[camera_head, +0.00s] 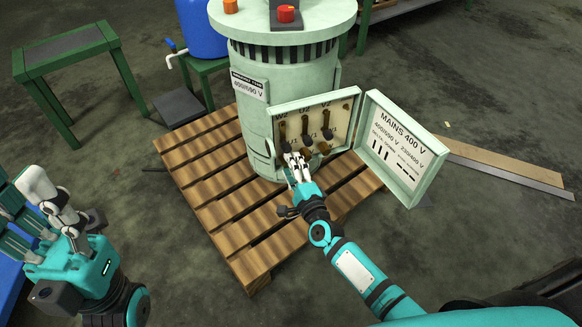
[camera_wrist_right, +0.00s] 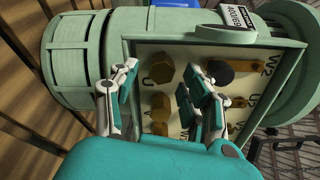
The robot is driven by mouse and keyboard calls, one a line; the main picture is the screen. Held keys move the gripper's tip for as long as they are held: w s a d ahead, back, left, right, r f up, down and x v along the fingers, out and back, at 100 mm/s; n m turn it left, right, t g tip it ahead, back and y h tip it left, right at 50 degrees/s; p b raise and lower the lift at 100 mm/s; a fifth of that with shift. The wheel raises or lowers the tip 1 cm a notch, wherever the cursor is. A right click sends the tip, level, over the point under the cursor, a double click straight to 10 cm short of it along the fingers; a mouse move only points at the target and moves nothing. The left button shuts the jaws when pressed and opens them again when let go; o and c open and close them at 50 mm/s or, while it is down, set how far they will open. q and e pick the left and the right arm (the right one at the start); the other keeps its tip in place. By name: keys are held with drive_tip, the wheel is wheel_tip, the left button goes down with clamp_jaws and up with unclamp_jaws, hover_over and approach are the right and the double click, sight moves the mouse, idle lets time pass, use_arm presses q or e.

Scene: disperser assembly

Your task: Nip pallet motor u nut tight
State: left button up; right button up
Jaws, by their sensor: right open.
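The pale green motor (camera_head: 285,85) stands upright on a wooden pallet (camera_head: 215,190). Its open terminal box (camera_head: 338,118) shows W2, U2 and V2 marks above dark terminal links. My right gripper (camera_head: 296,162) is at the lower left of this box and hides the terminals there. In the right wrist view its two fingers are open and spread, with brass hex nuts (camera_wrist_right: 161,72) showing between and behind them. A U mark stands beside that nut. Contact cannot be told. My left gripper (camera_head: 52,195) is at the lower left, far from the motor; its opening is unclear.
The box's lid (camera_head: 400,148), marked MAINS 400 V, hangs open to the right. A green stand (camera_head: 68,60) and a blue drum (camera_head: 202,28) are at the back left. Planks (camera_head: 500,165) lie on the floor at the right.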

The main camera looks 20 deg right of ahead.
drive_tip(key=s, duration=1.2)
drive_tip(key=shift+d, duration=0.45)
drive_tip(key=shift+w, duration=0.1)
